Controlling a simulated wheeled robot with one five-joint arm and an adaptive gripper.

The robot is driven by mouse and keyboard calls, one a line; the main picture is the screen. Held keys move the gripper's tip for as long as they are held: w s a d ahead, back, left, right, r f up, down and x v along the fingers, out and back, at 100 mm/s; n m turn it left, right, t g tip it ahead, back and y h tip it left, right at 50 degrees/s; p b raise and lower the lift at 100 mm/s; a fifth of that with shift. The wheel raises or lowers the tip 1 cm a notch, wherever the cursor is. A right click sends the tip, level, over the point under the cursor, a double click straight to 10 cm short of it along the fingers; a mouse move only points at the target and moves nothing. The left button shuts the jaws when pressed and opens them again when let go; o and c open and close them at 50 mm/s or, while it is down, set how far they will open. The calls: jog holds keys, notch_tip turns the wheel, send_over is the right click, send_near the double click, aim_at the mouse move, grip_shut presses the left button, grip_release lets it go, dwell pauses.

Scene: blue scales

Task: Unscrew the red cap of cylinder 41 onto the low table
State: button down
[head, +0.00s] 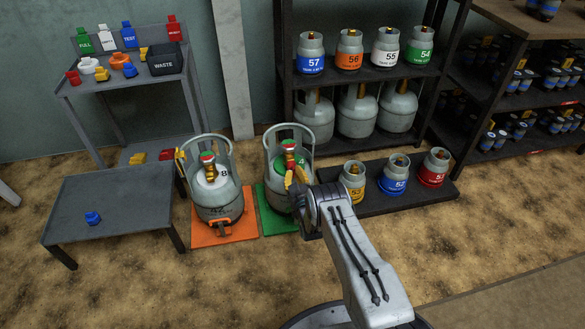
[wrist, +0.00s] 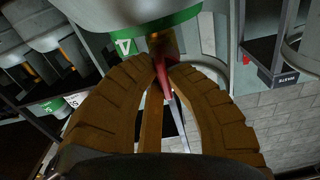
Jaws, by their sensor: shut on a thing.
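Two large grey cylinders with collar handles stand on the floor in the head view, the left cylinder (head: 218,196) on an orange mat and the right cylinder (head: 275,172) on a green mat. I cannot read 41 on either. Each has a red-topped valve. My gripper (head: 296,180) is at the front of the right cylinder's valve, its yellow-brown fingers close together. In the wrist view my gripper (wrist: 163,68) is shut on a red piece (wrist: 165,46), seemingly the red cap, beside a green-banded grey surface. The fingers hide part of it. The low table (head: 125,190) stands left of the cylinders.
A blue cap (head: 93,218) lies on the low table, whose remaining top is clear. Behind is a grey bench (head: 125,85) with coloured tags and a WASTE box (head: 165,59). Small cylinders (head: 394,175) stand on a dark platform at right, below a shelf of more cylinders.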

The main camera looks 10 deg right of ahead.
jog(key=shift+a+r+n, duration=0.1)
jog(key=shift+a+n, duration=0.2)
jog(key=shift+n, duration=0.3)
jog(key=shift+r+n, duration=0.1)
jog(key=shift+n, duration=1.6)
jog(key=shift+n, duration=1.7)
jog(key=shift+a+r+n, duration=0.1)
jog(key=shift+n, duration=1.7)
